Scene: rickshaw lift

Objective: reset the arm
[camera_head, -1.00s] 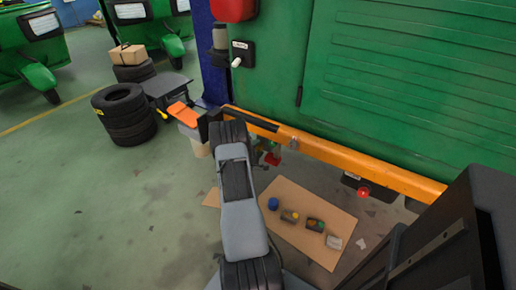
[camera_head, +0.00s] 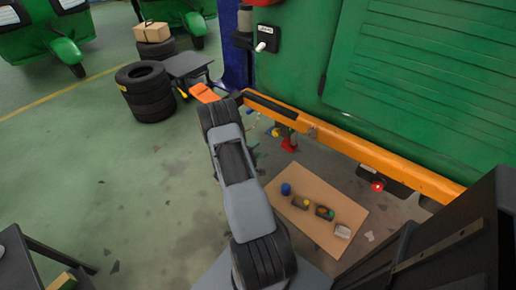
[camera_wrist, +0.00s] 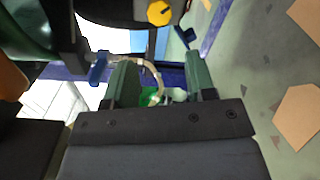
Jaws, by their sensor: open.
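My arm stands in the middle of the head view, raised in front of the orange beam (camera_head: 350,146). Its far end leans up and left, and my gripper is hidden there. In the wrist view my gripper (camera_wrist: 161,80) shows two green-grey fingers set well apart, with nothing held between them. Behind the fingers are a curved pale cable or hose and a small green part, both beyond the gripper.
A green vehicle body (camera_head: 425,80) rises behind the beam. Stacked tyres (camera_head: 147,95) and a small dark table (camera_head: 190,65) stand at upper left. Cardboard (camera_head: 292,212) with several small parts lies on the floor right of my arm. Open floor is left; a dark surface (camera_head: 30,265) is at lower left.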

